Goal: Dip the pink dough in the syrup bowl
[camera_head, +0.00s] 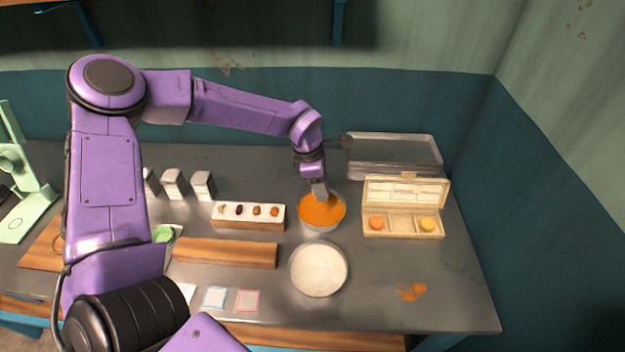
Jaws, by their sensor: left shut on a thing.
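The syrup bowl (333,228) stands near the middle of the table, filled with orange syrup (315,214). My left gripper (320,192) points down over the back of this bowl, with its fingertips at or just above the syrup. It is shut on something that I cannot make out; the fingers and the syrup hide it. I see no pink dough anywhere in the view. My right gripper is not in view.
A bowl of white contents (318,270) stands just in front of the syrup bowl. An open box (402,226) with orange and yellow pieces is at right, metal trays (395,150) behind. A wooden block (225,253) lies left. Orange spill (411,291) marks the front right.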

